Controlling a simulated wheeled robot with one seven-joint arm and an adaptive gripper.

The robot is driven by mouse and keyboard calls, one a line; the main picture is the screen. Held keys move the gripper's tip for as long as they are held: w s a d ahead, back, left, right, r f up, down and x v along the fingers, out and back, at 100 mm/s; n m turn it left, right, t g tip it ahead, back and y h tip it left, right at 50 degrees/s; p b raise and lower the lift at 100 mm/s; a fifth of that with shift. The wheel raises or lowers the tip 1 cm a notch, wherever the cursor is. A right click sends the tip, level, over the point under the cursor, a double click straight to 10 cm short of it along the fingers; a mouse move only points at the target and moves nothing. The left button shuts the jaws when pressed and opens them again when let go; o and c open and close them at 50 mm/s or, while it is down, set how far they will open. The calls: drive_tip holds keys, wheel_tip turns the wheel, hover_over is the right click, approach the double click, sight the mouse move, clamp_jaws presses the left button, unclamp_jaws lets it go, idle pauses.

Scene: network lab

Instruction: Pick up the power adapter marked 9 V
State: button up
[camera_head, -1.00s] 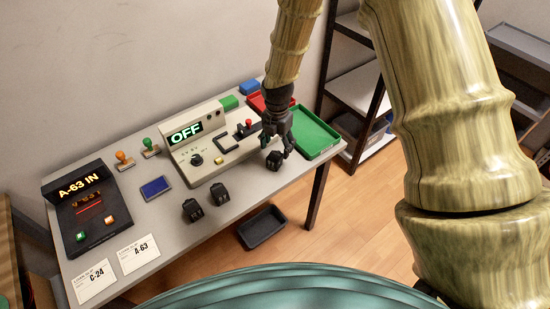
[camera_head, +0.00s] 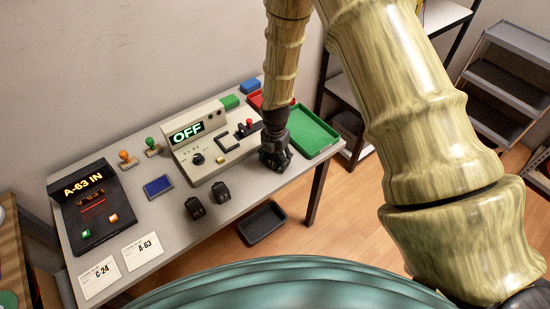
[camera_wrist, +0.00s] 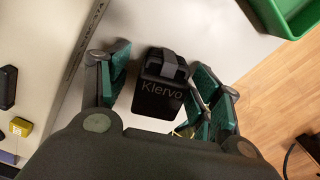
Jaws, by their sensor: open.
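Two black power adapters stand on the table, a left one (camera_head: 196,208) and a right one (camera_head: 221,193); their markings are too small to read in the head view. A third black adapter (camera_wrist: 160,88) shows in the wrist view with the word "Klervo" on its face; no voltage mark can be read. My gripper (camera_head: 275,158) is low over the table and hides this adapter in the head view. In the wrist view my gripper (camera_wrist: 162,88) is open, with its green-padded fingers on either side of the adapter.
A tester reading OFF (camera_head: 187,132) stands close to my gripper's left. A dark bin (camera_head: 262,222) is on the floor. Cards (camera_head: 143,250) lie at the table's front left.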

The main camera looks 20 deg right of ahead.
drive_tip(key=c, duration=1.3)
